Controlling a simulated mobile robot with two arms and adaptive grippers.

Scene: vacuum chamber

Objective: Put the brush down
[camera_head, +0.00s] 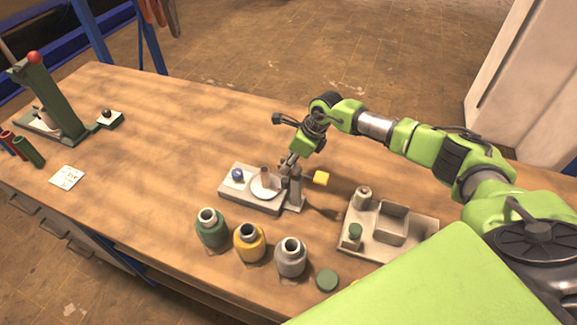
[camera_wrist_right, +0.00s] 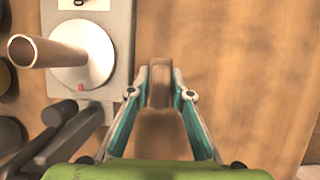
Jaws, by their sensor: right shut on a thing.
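My right gripper (camera_head: 288,165) is over the right end of a pale grey platform (camera_head: 240,200) on the wooden bench. In the right wrist view its two fingertips (camera_wrist_right: 159,92) are closed on a narrow brown piece, which I take to be the brush (camera_wrist_right: 158,73). The rest of the brush is hard to make out, and I cannot tell whether it touches the bench. My left gripper is not in view.
The platform carries a white disc (camera_wrist_right: 78,62) with an upright tube (camera_wrist_right: 35,52) and a blue ball (camera_head: 237,174). Green (camera_head: 211,232), yellow (camera_head: 249,243) and grey (camera_head: 290,258) bottles stand in front. A tray (camera_head: 415,222) is at right. The bench's left middle is clear.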

